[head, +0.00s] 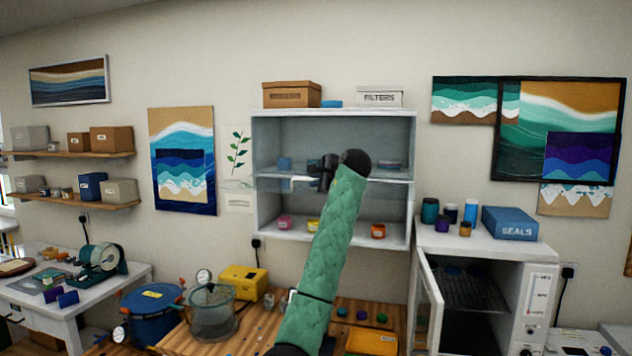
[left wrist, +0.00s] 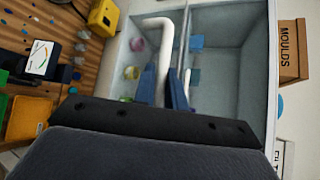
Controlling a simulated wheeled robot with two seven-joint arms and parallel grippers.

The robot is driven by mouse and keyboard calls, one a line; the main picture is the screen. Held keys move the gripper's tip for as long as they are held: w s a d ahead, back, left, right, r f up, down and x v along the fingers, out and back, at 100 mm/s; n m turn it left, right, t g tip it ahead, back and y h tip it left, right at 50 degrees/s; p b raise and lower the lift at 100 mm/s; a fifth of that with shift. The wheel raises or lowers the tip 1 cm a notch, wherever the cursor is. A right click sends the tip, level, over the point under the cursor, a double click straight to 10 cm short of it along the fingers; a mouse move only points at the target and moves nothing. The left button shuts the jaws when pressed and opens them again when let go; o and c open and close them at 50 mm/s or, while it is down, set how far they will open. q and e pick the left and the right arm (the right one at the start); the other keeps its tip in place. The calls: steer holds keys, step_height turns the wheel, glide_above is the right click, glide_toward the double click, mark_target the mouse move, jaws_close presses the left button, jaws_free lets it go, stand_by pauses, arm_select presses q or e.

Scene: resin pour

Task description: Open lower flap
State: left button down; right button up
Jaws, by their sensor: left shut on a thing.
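The white wall cabinet (head: 411,150) hangs at the middle of the head view, with an upper and a lower compartment. My left gripper (head: 305,182) is in front of it, near the level of the middle shelf. In the left wrist view, the blue fingers of my left gripper (left wrist: 163,78) are shut on a white bent handle bar (left wrist: 164,45). The lower flap's clear panel is hard to make out, so I cannot tell how far it is open. My green-sleeved arm hides part of the lower compartment. My right gripper is not in view.
Pink (head: 285,223), yellow (head: 312,226) and orange (head: 378,231) jars stand in the lower compartment.

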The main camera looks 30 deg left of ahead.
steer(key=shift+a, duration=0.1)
